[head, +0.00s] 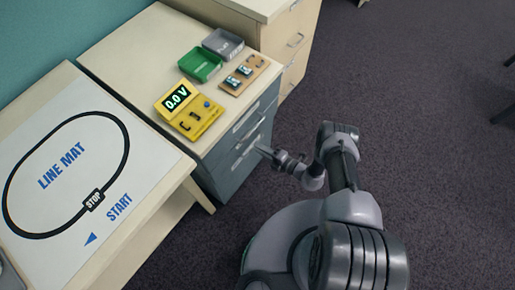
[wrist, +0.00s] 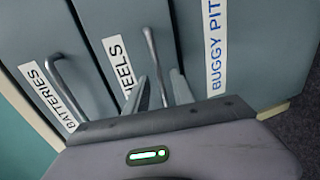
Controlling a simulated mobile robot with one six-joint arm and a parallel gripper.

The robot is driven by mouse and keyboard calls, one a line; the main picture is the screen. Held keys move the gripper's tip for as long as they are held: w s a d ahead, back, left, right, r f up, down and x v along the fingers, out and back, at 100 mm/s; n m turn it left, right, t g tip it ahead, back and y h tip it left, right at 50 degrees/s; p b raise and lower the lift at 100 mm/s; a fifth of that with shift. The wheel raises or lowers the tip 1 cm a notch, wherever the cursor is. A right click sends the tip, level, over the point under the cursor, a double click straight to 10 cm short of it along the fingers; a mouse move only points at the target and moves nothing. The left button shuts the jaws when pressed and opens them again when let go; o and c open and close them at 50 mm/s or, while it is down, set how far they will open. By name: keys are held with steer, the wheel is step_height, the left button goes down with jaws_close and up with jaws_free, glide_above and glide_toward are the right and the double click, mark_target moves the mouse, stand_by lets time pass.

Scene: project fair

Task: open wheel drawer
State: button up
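The wheels drawer (wrist: 105,25) is a grey-blue front in the wrist view, with a white label (wrist: 118,62) partly hidden by my gripper, leaving "EELS" readable. It looks shut, flush with its neighbours. Its metal bar handle (wrist: 151,52) runs down toward my gripper (wrist: 160,92). My two fingers are apart, with the lower end of the handle between them. I cannot tell whether either finger touches it. In the head view, my gripper (head: 264,151) is close to the grey drawer fronts (head: 240,148) under the bench.
The batteries drawer (wrist: 35,35), with its handle (wrist: 68,88), and the Buggy Pit drawer (wrist: 250,50) flank it. On the bench (head: 130,45) are a yellow meter (head: 200,122), a green tray (head: 200,66) and a grey tray (head: 222,43). Open carpet (head: 420,110) lies to the right.

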steer(key=shift+x, duration=0.95)
steer(key=shift+w+r, duration=0.1)
jaws_close()
stand_by(0.6)
